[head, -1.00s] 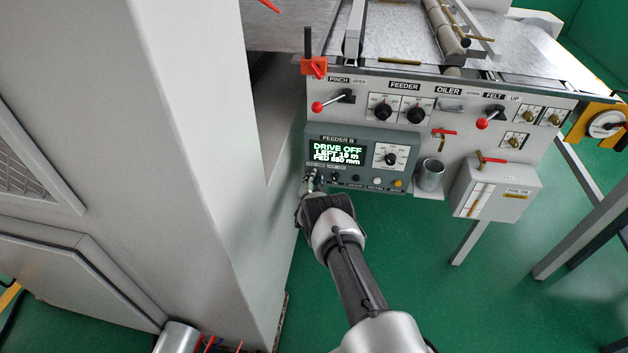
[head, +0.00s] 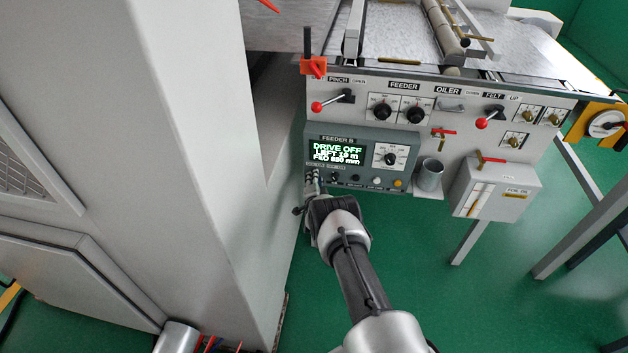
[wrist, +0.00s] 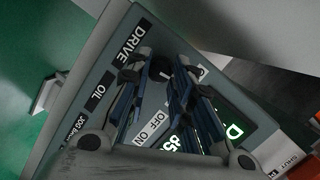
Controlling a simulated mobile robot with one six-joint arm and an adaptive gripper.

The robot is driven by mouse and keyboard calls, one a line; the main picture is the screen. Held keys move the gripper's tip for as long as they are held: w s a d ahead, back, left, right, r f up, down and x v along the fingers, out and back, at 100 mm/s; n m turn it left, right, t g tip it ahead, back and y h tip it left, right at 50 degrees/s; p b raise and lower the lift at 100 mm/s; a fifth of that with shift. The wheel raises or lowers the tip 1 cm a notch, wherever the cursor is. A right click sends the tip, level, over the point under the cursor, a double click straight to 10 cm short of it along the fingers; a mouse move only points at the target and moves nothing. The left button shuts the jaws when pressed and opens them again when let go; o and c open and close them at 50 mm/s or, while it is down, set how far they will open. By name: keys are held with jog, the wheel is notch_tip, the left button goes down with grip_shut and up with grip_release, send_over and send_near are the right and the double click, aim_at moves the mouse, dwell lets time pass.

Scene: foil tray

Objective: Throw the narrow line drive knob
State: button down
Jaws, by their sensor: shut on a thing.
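The dark drive knob (wrist: 158,72) shows between my fingers in the wrist view, by the DRIVE label and the OFF and ON marks. My gripper (wrist: 160,78) is shut on the knob, one finger on each side, and the fingers hide part of it. In the head view my gripper (head: 313,176) is at the lower left corner of the FEEDER B panel (head: 374,136) and covers the knob. The green display (head: 338,153) on this panel reads DRIVE OFF. Which way the knob points is hard to tell.
A tall grey cabinet (head: 150,130) stands close on the left. Small buttons (head: 376,181) run along the panel's lower edge. Red-tipped levers (head: 318,106) and black dials (head: 382,109) are above it. A metal cup (head: 430,175) hangs at right.

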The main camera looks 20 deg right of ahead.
jog(key=shift+d+f+m+t+y, duration=0.15)
jog(key=shift+m+t, duration=0.45)
jog(key=shift+m, duration=1)
jog(key=shift+f+m+t+y, duration=0.1)
jog(key=shift+m+t+y, duration=0.35)
jog(key=shift+m, duration=1.15)
jog(key=shift+r+t, duration=0.1)
jog(key=shift+t, duration=0.15)
jog(key=c, duration=1.4)
grip_release()
jog(key=shift+o, duration=0.2)
jog(key=shift+s, duration=0.2)
jog(key=v, duration=1.1)
jog(key=shift+s+a, duration=0.25)
jog(key=shift+s, duration=0.05)
